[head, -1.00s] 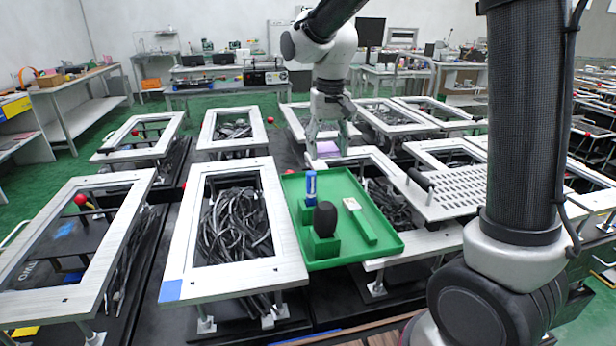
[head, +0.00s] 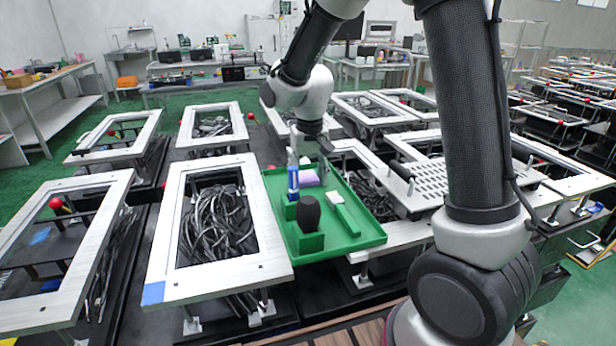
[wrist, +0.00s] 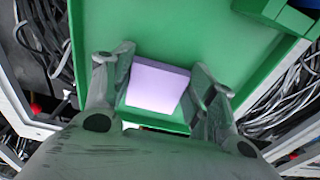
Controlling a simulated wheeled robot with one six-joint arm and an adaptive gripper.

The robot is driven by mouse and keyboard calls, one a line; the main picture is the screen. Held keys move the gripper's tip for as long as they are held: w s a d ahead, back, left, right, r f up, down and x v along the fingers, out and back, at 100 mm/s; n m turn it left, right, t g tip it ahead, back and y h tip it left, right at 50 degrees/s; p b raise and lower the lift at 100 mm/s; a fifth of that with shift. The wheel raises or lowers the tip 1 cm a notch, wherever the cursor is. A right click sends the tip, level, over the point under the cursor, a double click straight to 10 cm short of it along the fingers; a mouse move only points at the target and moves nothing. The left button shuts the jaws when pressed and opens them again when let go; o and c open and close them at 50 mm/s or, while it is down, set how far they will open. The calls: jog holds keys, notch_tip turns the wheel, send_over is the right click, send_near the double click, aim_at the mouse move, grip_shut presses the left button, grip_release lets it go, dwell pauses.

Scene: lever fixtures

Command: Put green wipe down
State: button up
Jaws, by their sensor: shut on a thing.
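A lilac pad (wrist: 156,88) sits between the two fingers of my gripper (wrist: 163,62) in the wrist view. My gripper is shut on it by its sides. The pad's seen face is lilac, not green. In the head view the pad (head: 309,178) is at the back end of the green tray (head: 350,243), below my gripper (head: 307,163). I cannot tell whether its underside touches the tray floor. A green-and-white tool (head: 345,216) lies in the tray, apart from my gripper.
A blue item (head: 293,183) and a black rounded item (head: 309,213) stand in green holders along the tray's left side. White lever frames with black cables surround the tray. A red ball knob (head: 271,169) is left of it.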

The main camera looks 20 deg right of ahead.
jog(key=shift+f, duration=0.25)
jog(key=shift+s+f, duration=0.25)
jog(key=shift+f, duration=0.1)
jog(key=o, duration=1.3)
jog(key=shift+w+f, duration=0.1)
jog(key=shift+f, duration=0.1)
jog(key=shift+w+r, duration=0.15)
jog(key=shift+r, duration=0.1)
